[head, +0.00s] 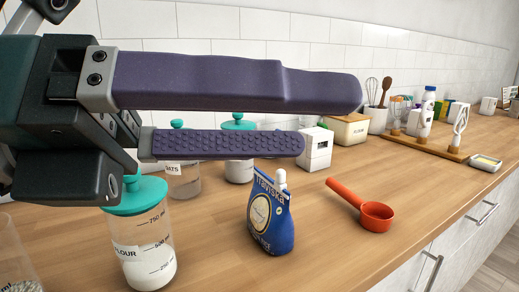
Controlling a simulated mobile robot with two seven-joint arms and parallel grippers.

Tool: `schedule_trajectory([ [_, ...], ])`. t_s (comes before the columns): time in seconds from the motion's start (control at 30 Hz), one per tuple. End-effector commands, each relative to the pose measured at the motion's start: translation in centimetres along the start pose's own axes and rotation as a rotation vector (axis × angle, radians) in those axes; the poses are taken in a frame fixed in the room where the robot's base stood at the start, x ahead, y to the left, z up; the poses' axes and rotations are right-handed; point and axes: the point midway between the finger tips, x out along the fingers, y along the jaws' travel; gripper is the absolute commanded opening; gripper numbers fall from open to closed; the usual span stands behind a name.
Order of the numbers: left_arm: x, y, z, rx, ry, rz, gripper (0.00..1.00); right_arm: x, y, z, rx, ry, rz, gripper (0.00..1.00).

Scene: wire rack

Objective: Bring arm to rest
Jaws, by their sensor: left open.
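My left gripper (328,118) reaches in from the left, close to the camera and in front of the counter (330,245). Its two purple fingers point right, one above the other, with a gap between them and nothing held. The lower finger has a bumpy pad. The fingers hide part of the jars and the tiled wall behind. My right gripper is not in view.
Below the gripper stand a flour jar (145,250) with a teal lid and a blue pouch (271,220). A red scoop (375,215) lies to their right. A white box (316,150), a utensil crock (377,119) and a wooden stand (425,142) are farther back. Bare counter lies around the scoop.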

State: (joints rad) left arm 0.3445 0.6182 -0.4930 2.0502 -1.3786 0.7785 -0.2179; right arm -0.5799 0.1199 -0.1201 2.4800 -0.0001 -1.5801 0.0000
Motion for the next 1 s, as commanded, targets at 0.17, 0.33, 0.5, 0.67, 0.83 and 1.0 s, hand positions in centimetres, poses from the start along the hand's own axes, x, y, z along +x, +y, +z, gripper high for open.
schedule_trajectory([
  [0.17, -3.7, -2.1, 10.2, -0.491, -0.648, -0.133, 0.72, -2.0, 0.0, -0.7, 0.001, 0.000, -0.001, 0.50],
  [0.33, -11.7, 4.3, 11.7, -1.057, -1.202, -0.075, 0.72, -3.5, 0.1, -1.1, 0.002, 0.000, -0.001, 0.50],
  [0.5, -18.0, 10.5, 2.0, -1.665, -1.647, 0.181, 0.72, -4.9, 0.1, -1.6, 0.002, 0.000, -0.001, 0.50],
  [0.67, -19.8, 9.9, -9.9, -2.138, -1.872, 0.536, 0.72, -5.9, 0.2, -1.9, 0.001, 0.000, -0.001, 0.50],
  [0.83, -19.7, 4.2, -19.8, 2.244, 1.726, -0.868, 0.72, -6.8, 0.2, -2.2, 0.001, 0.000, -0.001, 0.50],
  [1.0, -20.3, -0.8, -13.9, 2.236, 1.709, -0.881, 0.72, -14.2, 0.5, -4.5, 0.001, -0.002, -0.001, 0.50],
])
